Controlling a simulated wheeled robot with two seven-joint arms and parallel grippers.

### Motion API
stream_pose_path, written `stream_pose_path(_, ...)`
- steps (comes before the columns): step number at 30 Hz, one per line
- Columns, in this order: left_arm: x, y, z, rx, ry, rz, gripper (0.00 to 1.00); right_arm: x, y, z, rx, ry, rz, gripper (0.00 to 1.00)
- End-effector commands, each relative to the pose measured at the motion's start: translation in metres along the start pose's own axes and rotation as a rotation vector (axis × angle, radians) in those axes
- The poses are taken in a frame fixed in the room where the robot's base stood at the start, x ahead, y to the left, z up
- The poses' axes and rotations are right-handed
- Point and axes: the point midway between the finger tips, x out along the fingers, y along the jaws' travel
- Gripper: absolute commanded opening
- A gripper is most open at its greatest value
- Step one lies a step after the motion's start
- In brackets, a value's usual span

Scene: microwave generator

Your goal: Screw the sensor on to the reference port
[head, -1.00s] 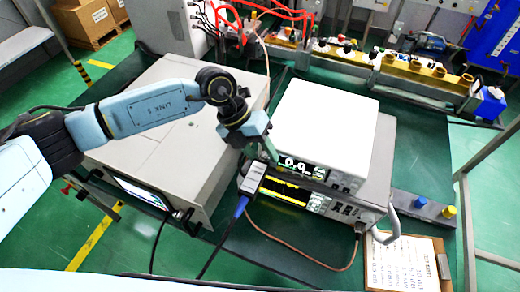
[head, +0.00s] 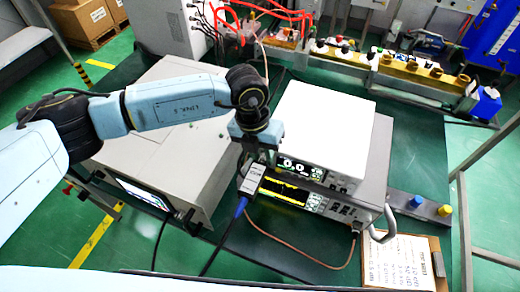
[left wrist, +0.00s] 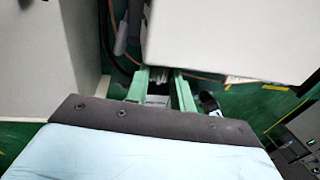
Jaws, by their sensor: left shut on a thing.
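The sensor is a small silver-grey box (head: 250,180) with a blue connector (head: 240,206) and a dark cable on its lower end. It sits at the left end of the white meter's (head: 322,122) front, its upper end close to the lit display (head: 293,165). My left gripper (head: 257,158) is shut on the sensor's upper end. In the left wrist view its two green fingers (left wrist: 160,88) stand on either side of a silver part. The reference port is hidden behind the fingers, so I cannot tell how far the sensor is seated. My right gripper is not in view.
The white meter stands on a wider grey instrument (head: 377,165) with a yellow-lit screen. A large beige unit (head: 165,125) stands left of it. A copper-coloured cable (head: 290,245) loops in front. A cardboard box (head: 403,262) with a paper stands at the right front.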

Motion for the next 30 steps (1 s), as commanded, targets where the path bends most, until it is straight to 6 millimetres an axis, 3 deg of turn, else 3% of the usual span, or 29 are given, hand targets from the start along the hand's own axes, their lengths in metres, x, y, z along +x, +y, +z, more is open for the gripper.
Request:
stream_pose_path(10,-0.001,-0.001,0.001,-0.001,-0.003,0.036,0.01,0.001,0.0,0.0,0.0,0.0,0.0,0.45)
stream_pose_path(11,-0.001,-0.001,0.001,-0.001,-0.003,0.036,0.26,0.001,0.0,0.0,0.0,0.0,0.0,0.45)
stream_pose_path(15,0.0,-0.001,0.001,-0.001,-0.002,0.035,0.44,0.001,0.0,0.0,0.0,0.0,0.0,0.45)
stream_pose_path(25,-0.002,-0.001,0.001,-0.001,-0.003,0.035,0.45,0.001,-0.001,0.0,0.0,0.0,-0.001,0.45)
stream_pose_path(30,-0.023,-0.002,0.001,0.0,-0.006,0.034,0.45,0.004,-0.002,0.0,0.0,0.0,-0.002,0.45)
